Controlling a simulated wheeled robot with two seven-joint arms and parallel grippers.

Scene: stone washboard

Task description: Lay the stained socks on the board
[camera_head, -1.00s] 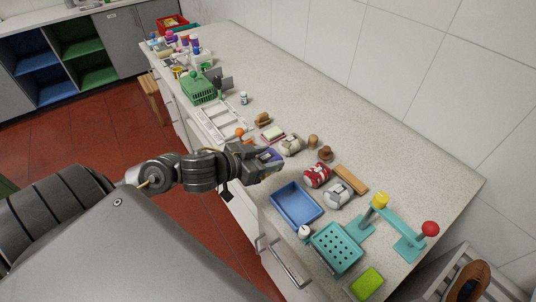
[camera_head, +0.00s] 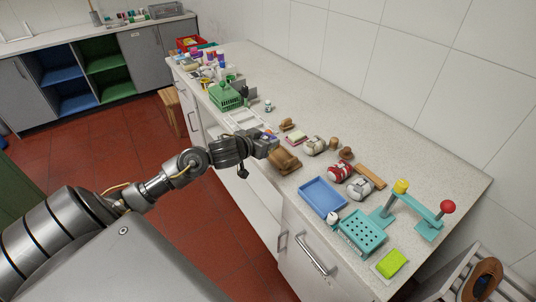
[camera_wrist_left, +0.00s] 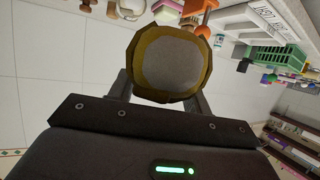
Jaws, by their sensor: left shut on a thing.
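My left gripper (camera_head: 274,147) is over the front part of the counter, its tips at a brown bundle (camera_head: 286,162). In the left wrist view the gripper is shut on a rounded thing with a gold-brown rim and grey face (camera_wrist_left: 172,64), which appears to be this bundle. Other rolled sock-like bundles lie to the right: a beige one (camera_head: 314,145), a red-and-white one (camera_head: 340,171) and a grey-white one (camera_head: 360,188). Stains are too small to make out. A white frame-like board (camera_head: 240,117) lies behind the gripper, partly hidden. My right gripper is out of view.
A blue tray (camera_head: 323,198), a teal perforated basket (camera_head: 362,232) and a teal stand (camera_head: 415,208) with yellow and red knobs occupy the near counter. A green basket (camera_head: 227,97) and bottles stand farther back.

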